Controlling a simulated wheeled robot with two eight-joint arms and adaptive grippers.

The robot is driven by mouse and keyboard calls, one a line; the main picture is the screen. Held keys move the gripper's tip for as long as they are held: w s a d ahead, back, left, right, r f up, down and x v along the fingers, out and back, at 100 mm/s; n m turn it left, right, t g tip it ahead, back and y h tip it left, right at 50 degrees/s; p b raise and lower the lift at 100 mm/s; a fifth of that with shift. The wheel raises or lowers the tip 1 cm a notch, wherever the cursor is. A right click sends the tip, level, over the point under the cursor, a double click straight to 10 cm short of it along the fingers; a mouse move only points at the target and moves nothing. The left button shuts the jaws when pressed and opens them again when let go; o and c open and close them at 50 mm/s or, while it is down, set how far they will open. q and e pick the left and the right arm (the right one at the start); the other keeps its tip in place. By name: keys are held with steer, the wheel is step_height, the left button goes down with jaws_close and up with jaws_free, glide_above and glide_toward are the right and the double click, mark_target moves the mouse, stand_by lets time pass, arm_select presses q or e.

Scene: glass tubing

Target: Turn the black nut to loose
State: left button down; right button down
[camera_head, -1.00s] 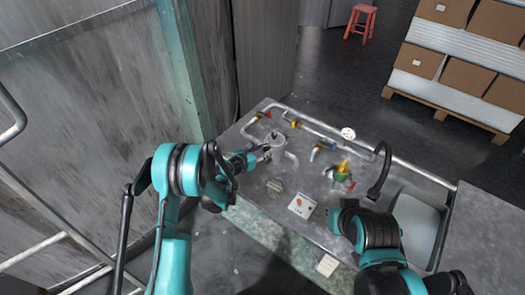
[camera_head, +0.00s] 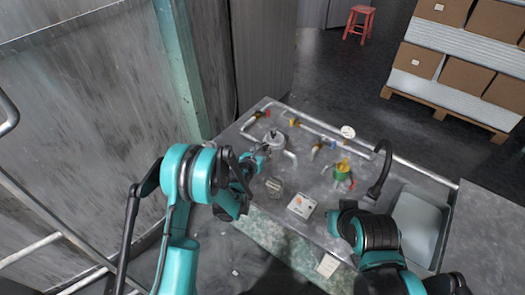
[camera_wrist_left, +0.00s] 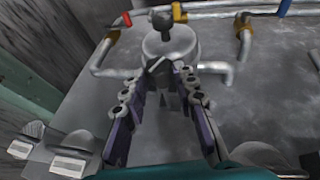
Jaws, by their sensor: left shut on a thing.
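A grey round vessel (camera_head: 271,141) with piping stands on the left of the bench; it also shows in the left wrist view (camera_wrist_left: 170,42). My left gripper (camera_head: 262,153) is at its near side. In the left wrist view the fingers (camera_wrist_left: 166,72) converge in front of the vessel, shut on a small dark part (camera_wrist_left: 166,88) between them. This part looks like the black nut, but the fingers cover much of it and its turn position cannot be read. My right arm is at the lower right in the head view; its gripper is not seen.
Pipes with red, yellow and blue fittings run along the bench's (camera_head: 322,203) back.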

arm_select(q)
steer(key=c, duration=1.2)
jaws_free()
steer(key=v, duration=0.7)
steer(key=shift+s+a, duration=0.1)
steer(key=shift+s, duration=0.1)
